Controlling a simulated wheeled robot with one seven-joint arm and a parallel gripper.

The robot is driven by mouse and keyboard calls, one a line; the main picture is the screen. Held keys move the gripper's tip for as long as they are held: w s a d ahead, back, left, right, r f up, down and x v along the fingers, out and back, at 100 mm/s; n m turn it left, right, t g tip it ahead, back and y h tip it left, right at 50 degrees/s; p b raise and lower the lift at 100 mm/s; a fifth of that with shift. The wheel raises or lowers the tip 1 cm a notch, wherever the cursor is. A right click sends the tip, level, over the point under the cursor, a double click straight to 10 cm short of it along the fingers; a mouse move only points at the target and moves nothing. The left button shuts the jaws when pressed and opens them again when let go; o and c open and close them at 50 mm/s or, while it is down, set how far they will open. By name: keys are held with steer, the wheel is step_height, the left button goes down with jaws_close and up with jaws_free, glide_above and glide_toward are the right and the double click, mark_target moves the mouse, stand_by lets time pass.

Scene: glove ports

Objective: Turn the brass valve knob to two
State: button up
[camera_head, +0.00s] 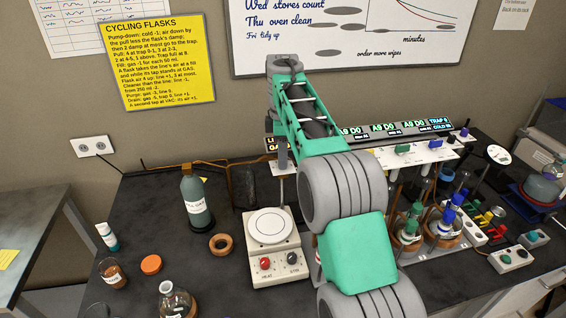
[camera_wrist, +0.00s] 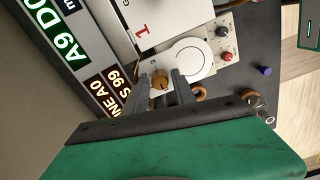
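The brass valve knob (camera_wrist: 160,80) shows in the wrist view as a small round golden knob on a pale plate. A narrow gap seems to show between fingers and knob; contact is not clear. In the head view my own arm hides the knob and the gripper.
A hotplate (camera_head: 270,228) stands on the dark bench, with a labelled bottle (camera_head: 196,200) and a cork ring (camera_head: 221,244) to its left. Lit displays (camera_wrist: 60,50) run beside the knob in the wrist view. Stoppered flasks (camera_head: 410,232) stand right of my arm.

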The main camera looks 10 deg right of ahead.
jaws_close()
stand_by(0.3)
steer(key=shift+m, duration=0.3)
steer(key=m, duration=0.5)
steer(key=shift+m, duration=0.3)
steer(key=m, duration=1.1)
steer(key=shift+m+p, duration=0.35)
steer(key=shift+m, duration=0.05)
steer(key=m, duration=0.5)
steer(key=shift+m, duration=0.4)
